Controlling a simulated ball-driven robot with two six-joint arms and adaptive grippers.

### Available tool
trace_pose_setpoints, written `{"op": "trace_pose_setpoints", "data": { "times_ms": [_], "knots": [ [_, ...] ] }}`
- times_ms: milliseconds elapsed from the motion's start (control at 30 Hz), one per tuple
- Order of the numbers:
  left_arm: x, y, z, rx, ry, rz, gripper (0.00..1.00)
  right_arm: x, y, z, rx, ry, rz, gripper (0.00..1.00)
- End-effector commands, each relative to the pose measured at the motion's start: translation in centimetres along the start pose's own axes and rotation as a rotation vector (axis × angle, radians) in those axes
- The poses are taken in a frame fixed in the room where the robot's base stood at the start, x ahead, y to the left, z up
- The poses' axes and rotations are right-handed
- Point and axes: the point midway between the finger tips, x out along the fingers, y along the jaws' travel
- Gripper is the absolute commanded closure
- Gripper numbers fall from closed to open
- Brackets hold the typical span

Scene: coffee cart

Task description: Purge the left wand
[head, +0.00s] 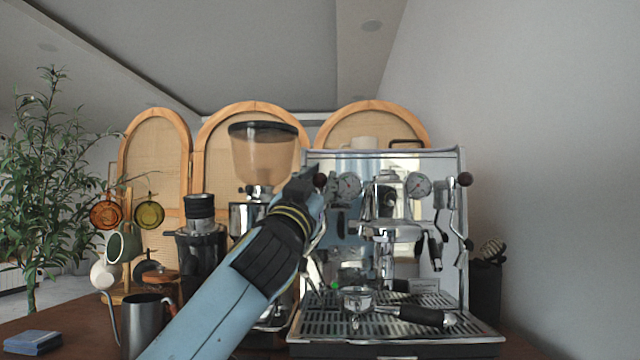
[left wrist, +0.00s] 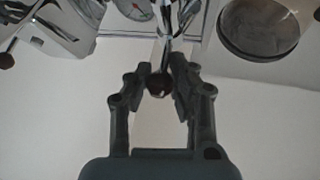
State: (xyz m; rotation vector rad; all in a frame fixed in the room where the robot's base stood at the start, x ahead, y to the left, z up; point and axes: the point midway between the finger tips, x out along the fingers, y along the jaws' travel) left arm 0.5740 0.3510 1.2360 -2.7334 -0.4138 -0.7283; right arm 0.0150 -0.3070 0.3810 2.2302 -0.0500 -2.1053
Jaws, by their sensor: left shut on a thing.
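The espresso machine (head: 395,158) stands right of centre, with a portafilter (head: 425,316) lying on its drip tray. My left arm reaches up from the bottom to its left side. My left gripper (head: 314,182) is at the dark round knob (head: 320,180) of the left wand. In the left wrist view the two fingers of the left gripper (left wrist: 160,75) are closed about the knob (left wrist: 158,86), with its chrome stem between them. The left wand's tube is mostly hidden behind my gripper. The right wand (head: 459,238) hangs free. My right gripper is not in view.
A grinder with a bean hopper (head: 262,150) stands left of the machine, behind my arm. A steel pitcher (head: 146,318), a cup stand (head: 127,245) and a blue cloth (head: 33,342) are at the left. A dark bin (head: 487,285) stands at the right.

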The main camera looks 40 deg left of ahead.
Motion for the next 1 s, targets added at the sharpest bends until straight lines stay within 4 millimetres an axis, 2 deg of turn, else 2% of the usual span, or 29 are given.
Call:
{"op": "trace_pose_setpoints", "data": {
  "times_ms": [67, 100, 300, 567, 667, 767, 1000],
  "knots": [
    [-0.1, 0.1, 0.1, -0.001, -0.001, 0.002, 1.0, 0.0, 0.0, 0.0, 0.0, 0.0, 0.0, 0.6],
    [-0.1, 0.1, 0.1, -0.001, -0.001, 0.002, 0.76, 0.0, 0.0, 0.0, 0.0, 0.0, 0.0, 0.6],
    [0.0, 0.0, 0.0, -0.001, 0.0, 0.001, 0.51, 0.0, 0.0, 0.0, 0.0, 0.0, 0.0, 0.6],
    [-0.1, 0.0, 0.0, 0.0, 0.0, 0.0, 0.51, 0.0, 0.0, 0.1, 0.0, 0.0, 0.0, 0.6],
    [-0.8, 0.0, 0.1, 0.001, -0.002, 0.001, 0.51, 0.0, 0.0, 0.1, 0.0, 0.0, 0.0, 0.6],
    [-2.4, 0.1, 0.1, 0.001, -0.003, 0.002, 0.51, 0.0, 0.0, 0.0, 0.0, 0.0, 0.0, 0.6],
    [-7.9, 0.1, 0.2, 0.0, -0.005, 0.003, 0.51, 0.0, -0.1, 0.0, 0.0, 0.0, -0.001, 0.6]
  ]
}}
